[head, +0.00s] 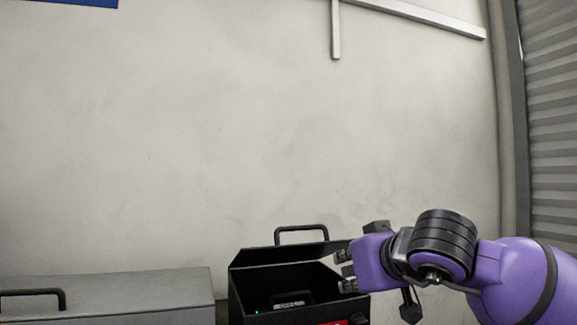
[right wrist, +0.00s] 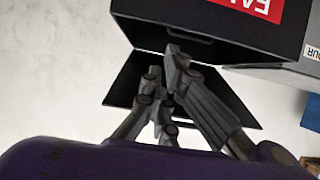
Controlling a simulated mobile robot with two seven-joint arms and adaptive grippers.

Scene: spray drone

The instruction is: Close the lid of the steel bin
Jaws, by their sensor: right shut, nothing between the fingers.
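The steel bin (head: 238,292) is a dark, open-topped box at the bottom of the head view. Its lid (head: 285,254) stands open and tilted at the back, with a black bar handle (head: 301,229) along its top. A black device (head: 292,300) with a small green light lies inside the bin. My right gripper (head: 344,270) is shut and empty at the right edge of the opening, beside the lid. In the right wrist view, its fingers (right wrist: 168,80) overlap the dark lid (right wrist: 225,95); contact is unclear. The bin (right wrist: 150,25) with its red label is above them. My left gripper is out of view.
A grey box (head: 140,290) with a flat closed top and a black handle (head: 35,292) stands left of the bin. A plain wall (head: 180,130) rises behind. A ribbed shutter (head: 555,130) is at the far right. The space above the bin is clear.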

